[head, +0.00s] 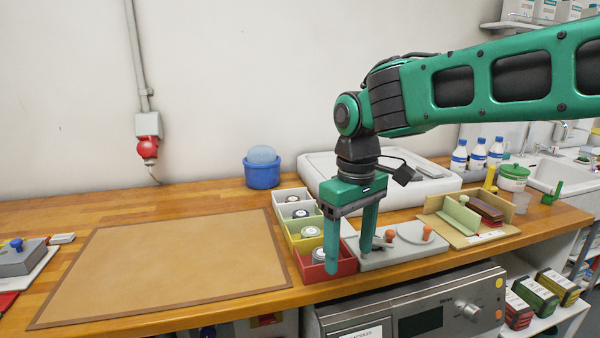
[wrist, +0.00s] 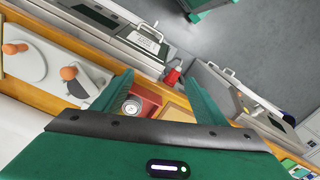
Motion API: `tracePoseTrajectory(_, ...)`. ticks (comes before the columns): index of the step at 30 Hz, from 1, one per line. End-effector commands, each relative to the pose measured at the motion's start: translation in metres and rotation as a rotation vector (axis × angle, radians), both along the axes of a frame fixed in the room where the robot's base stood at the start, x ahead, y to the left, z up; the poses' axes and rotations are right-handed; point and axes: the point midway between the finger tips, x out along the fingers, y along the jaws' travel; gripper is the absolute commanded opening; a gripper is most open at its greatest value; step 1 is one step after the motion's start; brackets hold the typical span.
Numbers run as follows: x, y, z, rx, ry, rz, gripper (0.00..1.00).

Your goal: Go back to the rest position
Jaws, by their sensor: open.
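My gripper (head: 350,258) is green and points down over the counter's front part. Its two fingers are apart with nothing held between them. In the head view they are in front of the red bin (head: 326,270) and the grey board's left end. In the wrist view the fingers (wrist: 160,95) show spread, with the red bin (wrist: 150,103) and a round grey-and-white piece (wrist: 132,107) seen between them. My arm reaches in from the upper right.
A row of coloured bins (head: 305,228) stands right of a brown mat (head: 170,260). A grey board (head: 400,248) with orange knobs, a beige tray (head: 470,240), a white basin (head: 330,178) and a blue tub (head: 262,174) are nearby. The mat is bare.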

Motion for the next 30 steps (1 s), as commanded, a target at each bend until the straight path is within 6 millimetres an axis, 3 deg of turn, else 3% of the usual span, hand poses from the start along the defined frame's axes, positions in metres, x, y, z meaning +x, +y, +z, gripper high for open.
tracePoseTrajectory(8,-0.006,-0.064,-0.005,0.007,0.001,-0.162,0.66)
tracePoseTrajectory(14,-0.024,-0.130,-0.015,0.012,0.004,-0.348,0.66)
tracePoseTrajectory(21,-0.073,-0.218,-0.036,0.013,0.005,-0.641,0.66)
tracePoseTrajectory(30,-0.156,-0.290,-0.069,0.007,0.006,-0.993,0.66)
